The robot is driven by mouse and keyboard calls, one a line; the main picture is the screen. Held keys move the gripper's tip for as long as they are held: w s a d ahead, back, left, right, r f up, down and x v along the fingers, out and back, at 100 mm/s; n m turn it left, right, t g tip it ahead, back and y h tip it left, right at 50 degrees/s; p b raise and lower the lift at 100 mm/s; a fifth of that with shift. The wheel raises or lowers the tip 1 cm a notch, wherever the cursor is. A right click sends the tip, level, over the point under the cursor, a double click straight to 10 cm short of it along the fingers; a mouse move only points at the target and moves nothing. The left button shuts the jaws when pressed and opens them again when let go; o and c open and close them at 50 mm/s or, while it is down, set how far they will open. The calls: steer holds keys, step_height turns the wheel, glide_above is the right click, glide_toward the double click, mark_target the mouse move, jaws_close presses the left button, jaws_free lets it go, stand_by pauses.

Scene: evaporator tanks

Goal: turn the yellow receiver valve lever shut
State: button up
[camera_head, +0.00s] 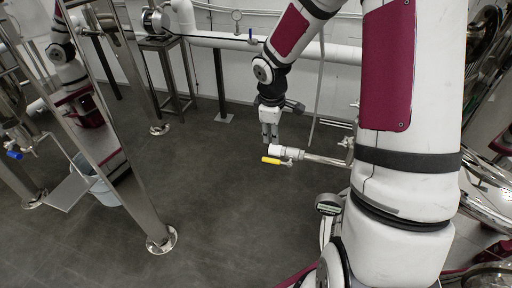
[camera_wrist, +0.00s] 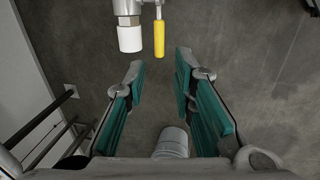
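The yellow valve lever (camera_head: 271,160) sticks out to the left from a valve with a white end piece (camera_head: 285,153) on a steel pipe. In the wrist view the yellow lever (camera_wrist: 159,38) shows at the top, beside the white pipe end (camera_wrist: 130,38). My gripper (camera_head: 268,136) points down, just above and slightly left of the valve in the head view. In the wrist view my gripper (camera_wrist: 158,75) has its two green-padded fingers spread wide with nothing between them. The lever lies beyond the fingertips, apart from them.
The steel pipe (camera_head: 325,159) runs right from the valve, partly behind my arm. A steel frame post (camera_head: 125,150) and a pale bucket (camera_head: 98,182) stand at left. A pipe with a gauge (camera_head: 237,16) runs along the back wall. The dark floor (camera_head: 215,190) between is clear.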

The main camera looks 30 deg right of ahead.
mark_target(271, 159)
steer(key=f+b, duration=0.1)
steer(key=f, duration=0.3)
steer(key=w+d+f+b, duration=0.1)
steer(key=f+b, duration=0.1)
steer(key=f, duration=0.3)
steer(key=w+f+b, duration=0.1)
steer(key=f+b, duration=0.1)
steer(key=f, duration=0.3)
steer(key=shift+w+d, duration=0.25)
steer(key=shift+d, duration=0.1)
jaws_close()
